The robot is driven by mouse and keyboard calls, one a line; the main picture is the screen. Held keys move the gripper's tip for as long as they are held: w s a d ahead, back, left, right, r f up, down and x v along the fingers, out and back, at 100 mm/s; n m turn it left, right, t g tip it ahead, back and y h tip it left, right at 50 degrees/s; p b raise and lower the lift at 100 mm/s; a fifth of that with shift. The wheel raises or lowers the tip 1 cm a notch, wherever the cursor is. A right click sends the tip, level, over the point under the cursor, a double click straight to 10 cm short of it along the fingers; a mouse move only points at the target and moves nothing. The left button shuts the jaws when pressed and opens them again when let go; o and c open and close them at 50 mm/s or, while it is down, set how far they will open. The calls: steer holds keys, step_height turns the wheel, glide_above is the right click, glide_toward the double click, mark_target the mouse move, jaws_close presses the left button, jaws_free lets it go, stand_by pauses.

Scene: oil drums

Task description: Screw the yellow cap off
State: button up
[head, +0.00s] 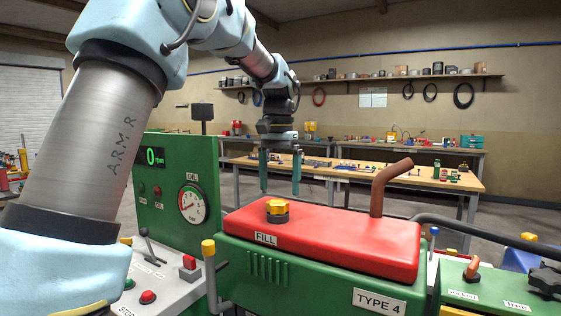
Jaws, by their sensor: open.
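The yellow cap (277,207) sits on top of the red tank (330,237), just behind the FILL label. It has a dark base ring under it, and I cannot tell how tightly it is seated. My gripper (281,192) points down above and behind the cap in the picture. Its two teal fingers are apart with nothing between them. The left fingertip appears close to the cap's upper left, but I cannot tell the depth between them.
A brown exhaust pipe (388,185) rises from the tank right of the cap. A green panel (178,180) with a gauge stands at left. A yellow-topped lever (208,247) stands in front. Workbenches (400,177) stand behind. The space above the cap is clear.

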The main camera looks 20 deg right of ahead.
mark_target(279, 200)
steer(key=shift+f, duration=2.05)
steer(key=c, duration=1.4)
steer(key=n+p, duration=0.2)
steer(key=shift+a+r+n, duration=0.1)
steer(key=shift+r+n, duration=0.1)
steer(key=shift+n, duration=0.2)
steer(key=shift+c, duration=0.2)
steer(key=n, duration=0.3)
steer(key=shift+w+a+f+p, duration=0.1)
steer(key=shift+f+p, duration=0.05)
steer(key=shift+p, duration=0.25)
steer(key=shift+n, duration=0.3)
steer(key=shift+r+n+p, duration=0.2)
steer(key=shift+n+p, duration=0.35)
steer(key=shift+n, duration=0.35)
steer(key=n+p, duration=0.1)
steer(key=n, duration=0.2)
steer(key=shift+a+n, duration=0.1)
steer(key=shift+n, duration=0.3)
steer(key=shift+f+n, duration=0.15)
steer(key=shift+n, duration=0.15)
